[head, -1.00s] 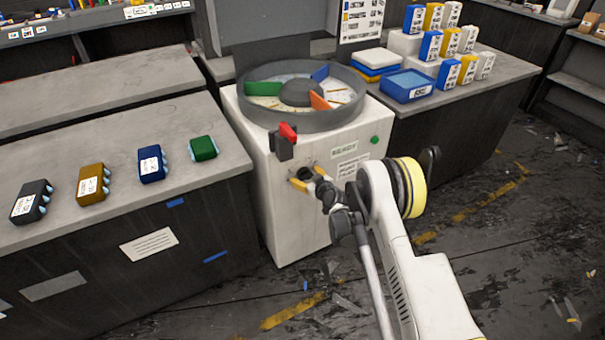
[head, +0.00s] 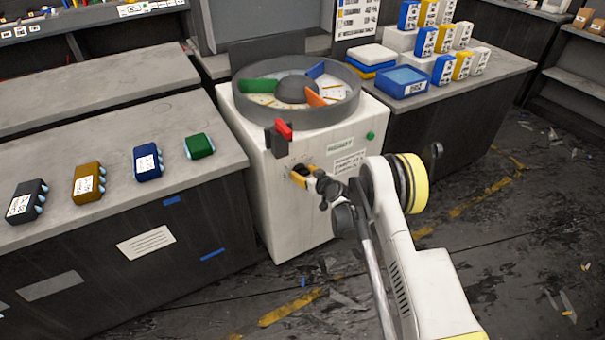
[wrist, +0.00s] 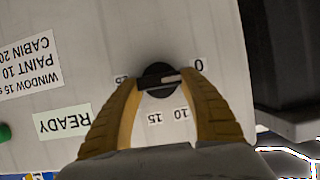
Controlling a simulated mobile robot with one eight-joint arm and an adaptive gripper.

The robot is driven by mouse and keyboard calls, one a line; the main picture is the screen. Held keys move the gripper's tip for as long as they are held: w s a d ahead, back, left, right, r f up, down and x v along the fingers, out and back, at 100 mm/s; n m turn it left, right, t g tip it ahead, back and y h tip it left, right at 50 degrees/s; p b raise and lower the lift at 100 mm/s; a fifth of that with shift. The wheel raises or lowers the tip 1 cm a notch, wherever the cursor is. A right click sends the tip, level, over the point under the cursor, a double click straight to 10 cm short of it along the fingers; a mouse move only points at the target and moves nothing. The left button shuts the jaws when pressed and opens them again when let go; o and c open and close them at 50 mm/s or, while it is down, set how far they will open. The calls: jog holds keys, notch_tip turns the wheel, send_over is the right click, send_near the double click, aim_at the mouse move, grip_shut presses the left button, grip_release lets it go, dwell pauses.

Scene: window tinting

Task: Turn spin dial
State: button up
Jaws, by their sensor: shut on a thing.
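The spin dial (wrist: 158,80) is a round black knob with a pale pointer bar on the white machine's front. Number labels 0, 10 and 15 sit around it in the wrist view, with another partly hidden at its left. My gripper (wrist: 160,84) has its yellow fingers closed on the dial from both sides. In the head view my gripper (head: 299,174) meets the machine (head: 290,215) front below the red-handled switch (head: 283,130), and the dial is mostly hidden behind it.
A round drum with coloured dividers (head: 297,90) tops the machine. A READY label (wrist: 62,121) and a green button (head: 370,135) are on its front. A bench with several coloured packs (head: 147,162) stands left. A blue tray (head: 404,82) is on the right bench.

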jog(key=m+y, duration=0.2)
jog(key=m, duration=0.1)
jog(key=shift+w+d+m+g, duration=0.15)
jog(key=shift+m+g, duration=0.15)
jog(key=shift+g, duration=0.1)
jog(key=shift+y, duration=0.3)
jog(key=o, duration=1.2)
jog(key=v, duration=1.2)
